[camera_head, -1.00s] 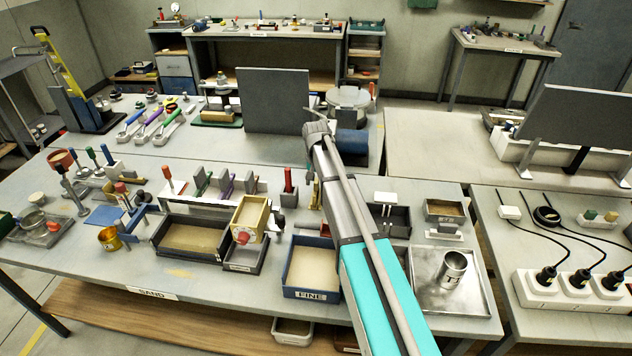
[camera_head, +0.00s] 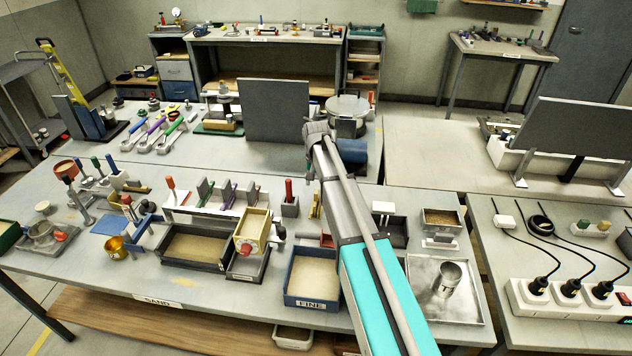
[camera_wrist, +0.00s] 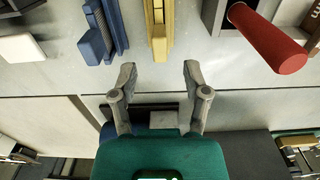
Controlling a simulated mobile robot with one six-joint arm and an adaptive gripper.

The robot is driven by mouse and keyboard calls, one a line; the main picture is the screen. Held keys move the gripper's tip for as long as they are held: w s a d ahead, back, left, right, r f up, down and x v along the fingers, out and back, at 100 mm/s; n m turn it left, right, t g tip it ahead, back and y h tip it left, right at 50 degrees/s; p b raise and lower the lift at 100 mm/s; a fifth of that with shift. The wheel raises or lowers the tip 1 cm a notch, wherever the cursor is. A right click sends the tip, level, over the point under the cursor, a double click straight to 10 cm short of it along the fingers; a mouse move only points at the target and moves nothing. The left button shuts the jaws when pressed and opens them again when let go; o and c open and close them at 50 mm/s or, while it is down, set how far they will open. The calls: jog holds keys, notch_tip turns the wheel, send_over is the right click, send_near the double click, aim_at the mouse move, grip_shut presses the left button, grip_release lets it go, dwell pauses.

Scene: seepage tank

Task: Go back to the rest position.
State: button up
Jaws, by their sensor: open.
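My gripper (camera_wrist: 158,78) shows in the wrist view with its two fingers spread apart and nothing between them. It hangs above the pale tabletop (camera_wrist: 40,75). A yellow bar-like piece (camera_wrist: 161,25) lies just beyond the fingertips. A blue piece (camera_wrist: 98,35) stands left of it, and a red handle (camera_wrist: 268,40) in a grey holder is to the right. In the head view my arm reaches forward over the sand table, and its far end is near the dark upright panel (camera_head: 262,110). The fingers are hidden there.
The sand table holds a blue FINE tray (camera_head: 313,280), a dark sand tray (camera_head: 197,246), a yellow box (camera_head: 252,229) and a metal cup (camera_head: 447,278) on a square tray. A power strip (camera_head: 570,298) with cables is at right.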

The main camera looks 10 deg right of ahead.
jog(key=shift+s, duration=0.1)
jog(key=s+n, duration=0.1)
jog(key=s, duration=0.8)
jog(key=s+d+n, duration=0.1)
jog(key=s, duration=0.9)
jog(key=s+n, duration=0.1)
jog(key=s, duration=0.9)
jog(key=shift+d+n, duration=0.2)
jog(key=shift+n, duration=0.1)
